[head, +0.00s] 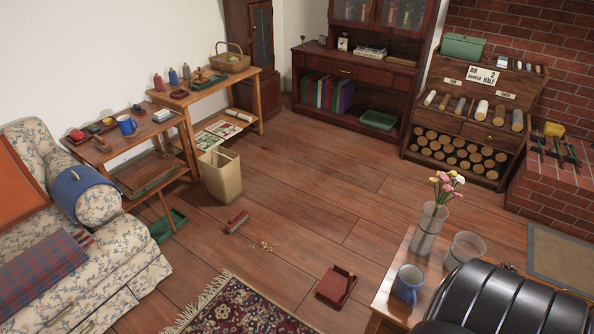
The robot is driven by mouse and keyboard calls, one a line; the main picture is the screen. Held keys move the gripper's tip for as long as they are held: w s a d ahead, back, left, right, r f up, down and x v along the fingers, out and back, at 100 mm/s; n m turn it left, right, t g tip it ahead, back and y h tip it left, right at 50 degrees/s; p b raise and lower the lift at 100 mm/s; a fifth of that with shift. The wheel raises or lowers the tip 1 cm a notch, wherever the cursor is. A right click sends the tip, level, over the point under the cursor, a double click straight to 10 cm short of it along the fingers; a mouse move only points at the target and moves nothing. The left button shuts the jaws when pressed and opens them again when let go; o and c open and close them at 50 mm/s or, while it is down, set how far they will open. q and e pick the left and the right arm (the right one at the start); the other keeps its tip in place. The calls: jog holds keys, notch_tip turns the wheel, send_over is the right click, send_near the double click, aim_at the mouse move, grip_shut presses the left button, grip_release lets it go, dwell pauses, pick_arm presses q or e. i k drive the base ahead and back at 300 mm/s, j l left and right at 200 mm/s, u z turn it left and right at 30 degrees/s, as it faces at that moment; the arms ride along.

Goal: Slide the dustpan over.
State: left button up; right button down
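The dustpan (336,286) is a dark red, shallow pan. It lies flat on the wooden floor in the lower middle of the head view, right of the patterned rug. A small red brush (236,222) lies on the floor farther back and to the left. A scatter of tan crumbs (263,246) is on the floor between the brush and the dustpan, nearer the brush. The dustpan touches neither the crumbs nor the brush. Neither of my grippers shows in the head view.
A fringed rug (235,308) lies left of the dustpan. A table (392,287) with a blue mug (408,284) and a flower vase (428,228) stands to its right, beside a black ribbed seat (500,300). A tan bin (220,175) stands behind. The middle floor is clear.

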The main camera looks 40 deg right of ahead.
aim_at(335, 287)
jog(key=i+z, duration=0.15)
jog(key=i, duration=0.45)
jog(key=i+j+z, duration=0.15)
jog(key=i, duration=0.4)
